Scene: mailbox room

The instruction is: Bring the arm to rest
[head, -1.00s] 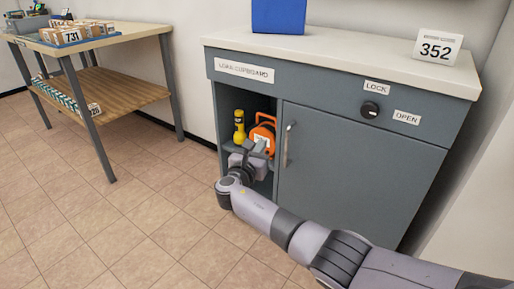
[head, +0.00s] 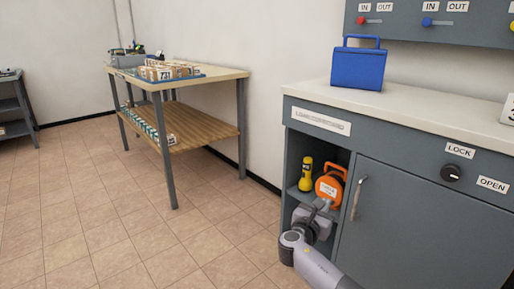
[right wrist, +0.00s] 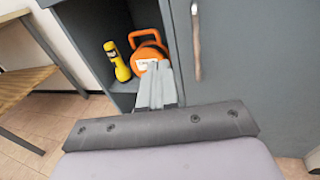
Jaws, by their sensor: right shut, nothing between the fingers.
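My right arm comes in at the bottom of the head view. Its gripper (head: 322,205) is in front of the open left bay of the grey loan cupboard (head: 420,215), just below an orange round item with a handle (head: 329,188). The gripper's fingers (right wrist: 157,85) are together and empty in the right wrist view. Whether they touch the orange item cannot be told. A yellow torch-like item (head: 306,174) stands left of the orange item on the same shelf. My left gripper is not in view.
The cupboard door handle (head: 357,198) is close to the right of the gripper. A blue box (head: 359,68) stands on the cupboard top. A wooden bench (head: 205,130) with parcels stands by the wall to the left. The tiled floor (head: 90,210) is clear.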

